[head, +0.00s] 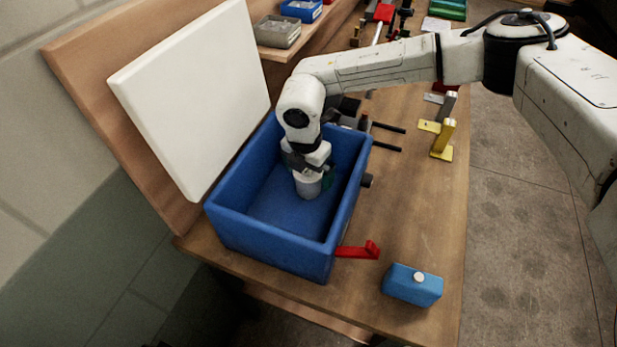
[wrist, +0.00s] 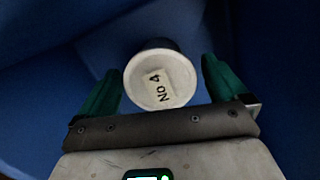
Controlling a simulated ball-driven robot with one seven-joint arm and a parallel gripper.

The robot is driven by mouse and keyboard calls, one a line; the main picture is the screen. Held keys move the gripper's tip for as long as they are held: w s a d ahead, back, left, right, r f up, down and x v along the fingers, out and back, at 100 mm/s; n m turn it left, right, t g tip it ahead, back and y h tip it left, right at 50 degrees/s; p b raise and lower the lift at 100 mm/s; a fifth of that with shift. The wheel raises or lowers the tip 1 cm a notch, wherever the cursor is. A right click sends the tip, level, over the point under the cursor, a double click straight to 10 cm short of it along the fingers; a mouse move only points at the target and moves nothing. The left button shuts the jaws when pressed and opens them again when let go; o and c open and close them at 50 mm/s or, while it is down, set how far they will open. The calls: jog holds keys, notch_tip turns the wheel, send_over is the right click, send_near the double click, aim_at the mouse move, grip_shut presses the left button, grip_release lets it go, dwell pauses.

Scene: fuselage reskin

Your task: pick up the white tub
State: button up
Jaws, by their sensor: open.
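The white tub (head: 307,186) stands inside the blue bin (head: 226,221), near the bin's right side in the head view. My gripper (head: 312,172) reaches down into the bin over the tub. In the wrist view my gripper (wrist: 160,82) has its two green fingers apart, one on each side of the tub. A dark gap shows between each finger and the tub. The tub's lower part is hidden in the wrist view.
The bin's walls stand close around my gripper. A white panel (head: 195,95) leans behind the bin. Yellow brackets (head: 442,140) stand farther back.

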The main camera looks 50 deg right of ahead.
jog(key=shift+c, duration=0.3)
jog(key=c, duration=1)
jog(key=shift+r, duration=0.1)
